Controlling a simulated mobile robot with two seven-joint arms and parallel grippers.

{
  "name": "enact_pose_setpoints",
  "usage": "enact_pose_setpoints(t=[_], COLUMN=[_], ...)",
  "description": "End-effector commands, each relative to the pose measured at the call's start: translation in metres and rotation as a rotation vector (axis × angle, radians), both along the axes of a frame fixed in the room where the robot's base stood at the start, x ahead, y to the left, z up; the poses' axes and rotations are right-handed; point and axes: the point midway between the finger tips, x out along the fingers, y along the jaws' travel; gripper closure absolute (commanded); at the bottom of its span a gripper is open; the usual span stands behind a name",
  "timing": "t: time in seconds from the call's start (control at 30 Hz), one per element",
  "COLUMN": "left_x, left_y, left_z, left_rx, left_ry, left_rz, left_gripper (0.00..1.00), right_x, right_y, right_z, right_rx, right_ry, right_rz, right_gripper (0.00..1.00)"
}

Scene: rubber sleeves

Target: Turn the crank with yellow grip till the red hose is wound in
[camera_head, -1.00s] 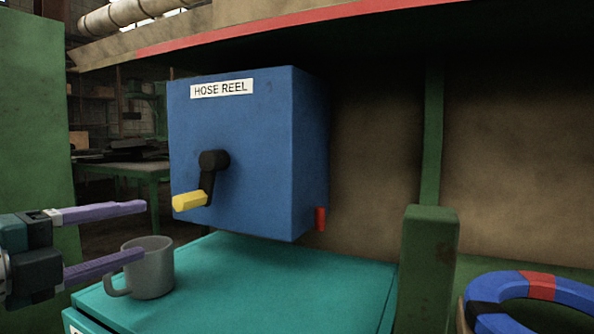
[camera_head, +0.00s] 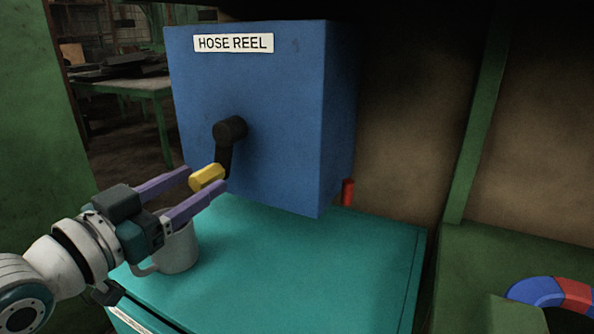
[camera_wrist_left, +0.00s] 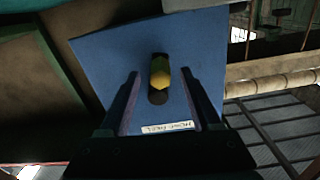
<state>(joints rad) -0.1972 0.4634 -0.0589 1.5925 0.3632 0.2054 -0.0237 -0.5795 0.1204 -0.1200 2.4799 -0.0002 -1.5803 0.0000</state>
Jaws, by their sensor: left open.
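The blue hose reel box (camera_head: 290,110) carries a "HOSE REEL" label and a black crank (camera_head: 229,135) on its front. The crank arm points down, with the yellow grip (camera_head: 207,178) at its lower end. A short red hose end (camera_head: 348,192) sticks out low at the box's right side. My left gripper (camera_head: 206,184) is open, its purple fingers on either side of the yellow grip. In the left wrist view the yellow grip (camera_wrist_left: 160,78) lies between the fingers, with a gap on each side. My right gripper is not in view.
A grey mug (camera_head: 180,248) stands on the teal cabinet top (camera_head: 300,265), close below and behind my left gripper. A green post (camera_head: 477,120) stands to the right. A blue and red ring (camera_head: 545,290) lies at the lower right.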

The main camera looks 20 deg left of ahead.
Motion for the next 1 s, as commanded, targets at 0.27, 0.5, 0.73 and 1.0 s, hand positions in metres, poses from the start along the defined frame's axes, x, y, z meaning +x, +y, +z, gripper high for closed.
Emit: enact_pose_setpoints(t=[0.27, 0.5, 0.73, 1.0], left_x=[0.021, 0.021, 0.021, 0.021], left_y=[-0.002, -0.002, -0.002, -0.002], left_z=[0.0, 0.0, 0.0, 0.0], left_rx=[0.001, 0.002, 0.002, 0.003], left_ry=[0.001, 0.002, 0.001, 0.001], left_rz=[0.0, 0.0, 0.0, 0.0], left_gripper=[0.35, 0.35, 0.6, 0.91], right_x=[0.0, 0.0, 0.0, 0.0], right_y=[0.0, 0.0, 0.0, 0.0], right_z=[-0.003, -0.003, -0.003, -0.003], right_rx=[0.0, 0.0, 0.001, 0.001], right_ry=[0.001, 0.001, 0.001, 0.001], right_rz=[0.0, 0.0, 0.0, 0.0], right_gripper=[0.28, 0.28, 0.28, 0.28])
